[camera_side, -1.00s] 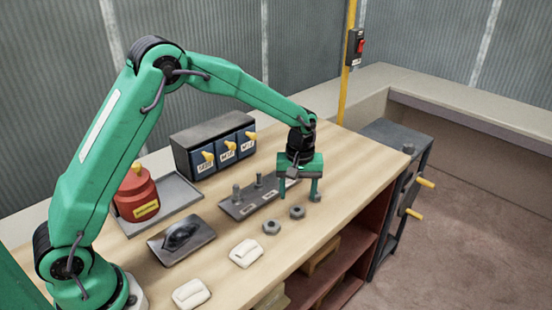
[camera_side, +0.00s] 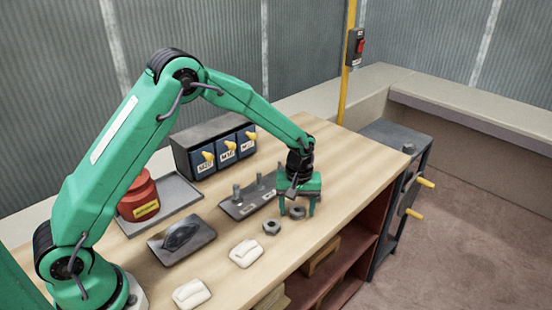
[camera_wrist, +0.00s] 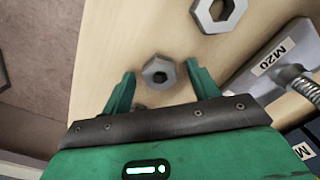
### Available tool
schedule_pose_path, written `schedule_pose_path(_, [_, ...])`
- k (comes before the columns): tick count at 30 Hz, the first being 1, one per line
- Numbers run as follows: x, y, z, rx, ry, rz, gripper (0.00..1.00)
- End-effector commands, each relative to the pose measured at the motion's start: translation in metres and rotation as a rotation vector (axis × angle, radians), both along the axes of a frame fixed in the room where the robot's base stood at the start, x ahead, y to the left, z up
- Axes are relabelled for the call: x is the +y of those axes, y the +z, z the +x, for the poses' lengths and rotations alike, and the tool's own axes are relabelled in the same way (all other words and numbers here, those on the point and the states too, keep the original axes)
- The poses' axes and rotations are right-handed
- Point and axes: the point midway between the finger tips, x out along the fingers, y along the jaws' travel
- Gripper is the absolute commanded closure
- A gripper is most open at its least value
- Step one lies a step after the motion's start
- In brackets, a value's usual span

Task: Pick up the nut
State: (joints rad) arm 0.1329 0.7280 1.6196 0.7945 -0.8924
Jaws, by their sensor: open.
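Two grey hex nuts lie on the wooden bench. The farther nut (camera_side: 297,212) is between the fingers of my gripper (camera_side: 299,211) in the side view. In the wrist view this nut (camera_wrist: 149,70) sits between the two green fingertips (camera_wrist: 159,72), with a gap on each side. My gripper is open and points down, its fingertips low near the bench top. The other nut (camera_side: 271,227) lies to the left and nearer the camera. It also shows at the top of the wrist view (camera_wrist: 204,18), outside the fingers.
A grey plate (camera_side: 236,210) with upright bolts stands just left of my gripper. Labelled bins (camera_side: 205,160) with yellow parts are behind it. White pads (camera_side: 246,252), a dark tool on a plate (camera_side: 168,251) and a red pot (camera_side: 139,200) lie farther left. The bench edge is close on the right.

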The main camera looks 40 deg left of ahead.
Motion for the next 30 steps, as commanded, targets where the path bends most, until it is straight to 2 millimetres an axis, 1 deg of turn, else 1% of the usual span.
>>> schedule_pose_path(11, [0.0, 0.0004, 0.0001, 0.0, 0.0, 0.0, 0.4])
schedule_pose_path(14, [0.0, 0.0005, 0.0001, 0.0, 0.0, 0.0, 0.57])
schedule_pose_path(18, [0.0, 0.0005, 0.0001, 0.0, 0.0, 0.0, 0.85])
schedule_pose_path(19, [0.0, 0.0005, 0.0001, 0.0, 0.0, 0.0, 0.88])
schedule_pose_path(30, [0.0, 0.0035, 0.0004, -0.001, 0.0, 0.0, 0.88])
